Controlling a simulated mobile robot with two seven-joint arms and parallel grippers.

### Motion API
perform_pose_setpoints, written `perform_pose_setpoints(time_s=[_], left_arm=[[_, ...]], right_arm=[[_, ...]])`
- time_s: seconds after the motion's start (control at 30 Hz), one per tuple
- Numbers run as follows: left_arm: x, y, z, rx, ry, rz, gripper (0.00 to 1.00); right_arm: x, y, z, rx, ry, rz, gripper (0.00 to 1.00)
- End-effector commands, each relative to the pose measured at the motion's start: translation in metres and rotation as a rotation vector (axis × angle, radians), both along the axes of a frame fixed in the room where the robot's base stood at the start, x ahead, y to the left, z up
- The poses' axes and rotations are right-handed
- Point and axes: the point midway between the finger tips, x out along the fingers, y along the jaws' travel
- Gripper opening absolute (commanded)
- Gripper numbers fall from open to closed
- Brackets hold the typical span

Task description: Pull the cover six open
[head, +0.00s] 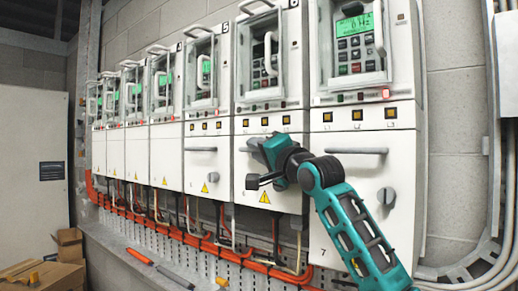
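Cabinet six (242,203) is the second from the right in the row, with a 6 mark at its top right. My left gripper is not in view.
Cabinet seven (345,220) stands to the right, partly behind my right forearm. Similar cabinets run off to the left. Orange cables (200,243) and a perforated tray lie below. Cardboard boxes (40,272) stand at lower left. Conduits (495,200) line the right wall.

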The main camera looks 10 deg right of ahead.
Motion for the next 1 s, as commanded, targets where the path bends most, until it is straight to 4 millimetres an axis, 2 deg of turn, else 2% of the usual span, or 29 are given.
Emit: perform_pose_setpoints(time_s=[0.17, 0.43, 0.87, 1.0], left_arm=[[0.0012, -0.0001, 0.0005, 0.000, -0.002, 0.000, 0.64], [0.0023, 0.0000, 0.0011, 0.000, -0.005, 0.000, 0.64], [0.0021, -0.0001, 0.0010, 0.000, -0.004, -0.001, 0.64], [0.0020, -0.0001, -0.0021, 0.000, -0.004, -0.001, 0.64]], right_arm=[[0.0000, 0.0002, -0.0001, 0.000, 0.000, 0.000, 0.24], [0.0000, -0.0001, -0.0003, 0.001, 0.000, 0.000, 0.00], [-0.0001, -0.0003, -0.0005, 0.001, 0.001, 0.000, 0.00], [0.0002, -0.0003, -0.0083, 0.000, 0.002, 0.000, 0.00]])
